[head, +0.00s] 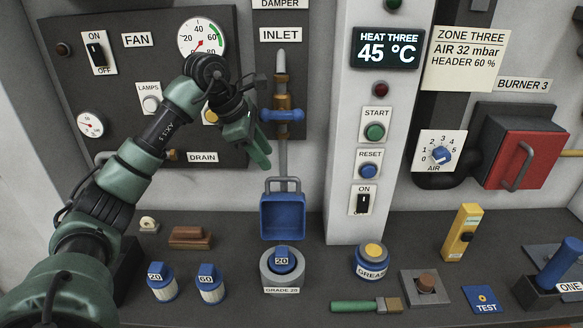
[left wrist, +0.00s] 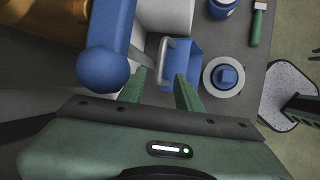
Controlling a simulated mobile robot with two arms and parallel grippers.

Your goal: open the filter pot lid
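A blue square pot-like box (head: 283,216) with a grey bar handle (head: 283,184) at its top hangs below the inlet pipe; I take it for the filter pot. I cannot tell clearly which part is its lid. In the left wrist view the blue box (left wrist: 186,62) and the grey handle (left wrist: 163,58) lie just beyond my fingertips. My left gripper (head: 262,155) is above and left of the handle, beside the pipe. In the left wrist view its green fingers (left wrist: 161,75) are apart with nothing between them.
A blue valve handle (head: 283,115) crosses the pipe close to my left gripper. A grease tin (head: 370,265) stands right.

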